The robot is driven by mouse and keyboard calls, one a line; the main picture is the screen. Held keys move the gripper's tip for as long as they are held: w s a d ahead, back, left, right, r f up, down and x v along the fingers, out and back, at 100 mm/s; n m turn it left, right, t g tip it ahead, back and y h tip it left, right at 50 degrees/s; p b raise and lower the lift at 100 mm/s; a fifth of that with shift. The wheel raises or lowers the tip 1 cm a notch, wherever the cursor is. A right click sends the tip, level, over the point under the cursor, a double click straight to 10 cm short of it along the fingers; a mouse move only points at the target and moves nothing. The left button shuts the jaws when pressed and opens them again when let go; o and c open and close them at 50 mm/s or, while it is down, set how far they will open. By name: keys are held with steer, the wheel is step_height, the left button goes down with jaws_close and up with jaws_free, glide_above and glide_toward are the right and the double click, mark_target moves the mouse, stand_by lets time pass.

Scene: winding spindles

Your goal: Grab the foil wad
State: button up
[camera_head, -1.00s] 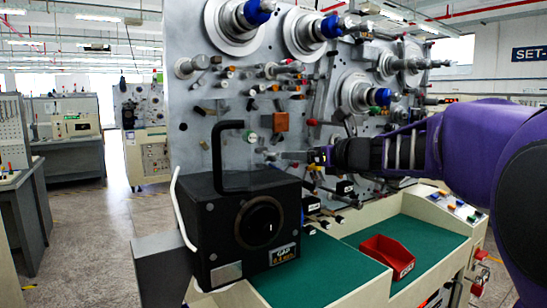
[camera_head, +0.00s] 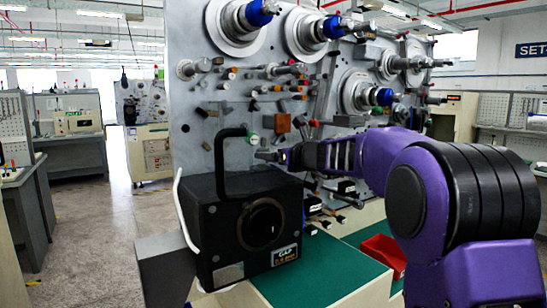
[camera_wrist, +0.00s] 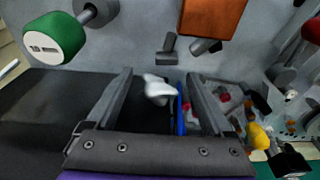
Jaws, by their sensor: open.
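A small, crumpled, pale silver wad (camera_wrist: 158,90), which looks like the foil wad, shows in the wrist view between my two fingers, near their tips. It lies over a dark area, and I cannot tell what it rests on. My gripper (camera_wrist: 160,76) is open, with a finger on either side of the wad and gaps to both. In the head view my gripper (camera_head: 268,155) is just above the right part of the black box, beside its handle. I cannot make out the wad in the head view.
The black box (camera_head: 200,222) with its tall handle (camera_head: 219,165) stands before the grey spindle panel (camera_head: 195,140). In the wrist view a blue stick (camera_wrist: 180,112) is between the fingers, a green knob (camera_wrist: 57,38) is upper left and an orange block (camera_wrist: 212,15) ahead. A red bin (camera_head: 384,250) is partly hidden.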

steer(key=shift+c, duration=0.3)
jaws_close()
steer(key=shift+r, duration=0.1)
